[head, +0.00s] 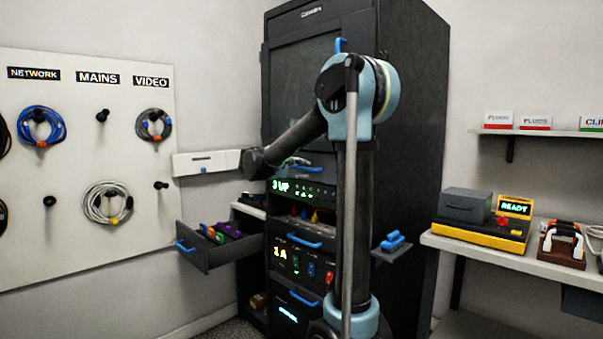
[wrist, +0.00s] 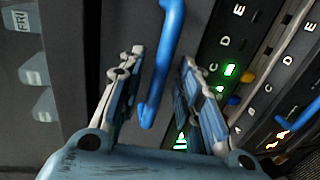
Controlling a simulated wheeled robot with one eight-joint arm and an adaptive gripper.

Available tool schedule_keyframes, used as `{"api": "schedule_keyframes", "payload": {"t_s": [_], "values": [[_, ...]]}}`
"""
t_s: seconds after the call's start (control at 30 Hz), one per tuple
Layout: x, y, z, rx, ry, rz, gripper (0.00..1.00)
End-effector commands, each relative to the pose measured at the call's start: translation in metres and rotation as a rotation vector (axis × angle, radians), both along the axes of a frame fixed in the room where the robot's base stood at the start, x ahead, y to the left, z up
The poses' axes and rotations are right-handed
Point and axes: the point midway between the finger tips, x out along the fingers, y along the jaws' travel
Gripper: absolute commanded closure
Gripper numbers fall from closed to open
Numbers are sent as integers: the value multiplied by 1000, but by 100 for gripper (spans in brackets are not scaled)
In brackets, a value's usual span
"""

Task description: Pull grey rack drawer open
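In the wrist view, a blue bar handle (wrist: 167,62) stands out from a grey front panel (wrist: 112,28), which I take for the grey rack drawer. My gripper (wrist: 160,62) is open, with one finger on each side of the handle. A gap shows between the handle and each finger, so neither is clearly closed on it. In the head view, my gripper (head: 296,163) is at the rack front, above the green-lit panel (head: 302,190), and small and partly hidden by my arm. The grey drawer's front is mostly hidden there.
The black rack (head: 412,120) stands behind my arm. Lower left, a dark drawer (head: 205,258) with a blue handle sticks out, holding coloured items. A pegboard (head: 75,150) with coiled cables is at left. A bench (head: 500,250) with a yellow device (head: 480,233) is at right.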

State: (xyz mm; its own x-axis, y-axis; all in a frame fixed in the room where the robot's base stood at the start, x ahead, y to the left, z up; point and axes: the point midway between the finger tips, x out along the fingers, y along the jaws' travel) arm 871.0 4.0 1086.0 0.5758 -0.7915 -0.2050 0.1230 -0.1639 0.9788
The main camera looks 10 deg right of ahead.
Motion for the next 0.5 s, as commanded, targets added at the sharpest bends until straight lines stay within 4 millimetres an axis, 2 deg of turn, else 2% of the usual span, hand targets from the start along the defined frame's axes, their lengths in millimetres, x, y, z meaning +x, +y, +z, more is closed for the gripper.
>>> {"api": "schedule_keyframes", "payload": {"t_s": [0.17, 0.47, 0.5], "values": [[5, -8, -2, 0, 0, -1, 68], [6, -9, -2, 0, 0, 0, 68], [6, -9, -2, 0, 0, 0, 77]]}}
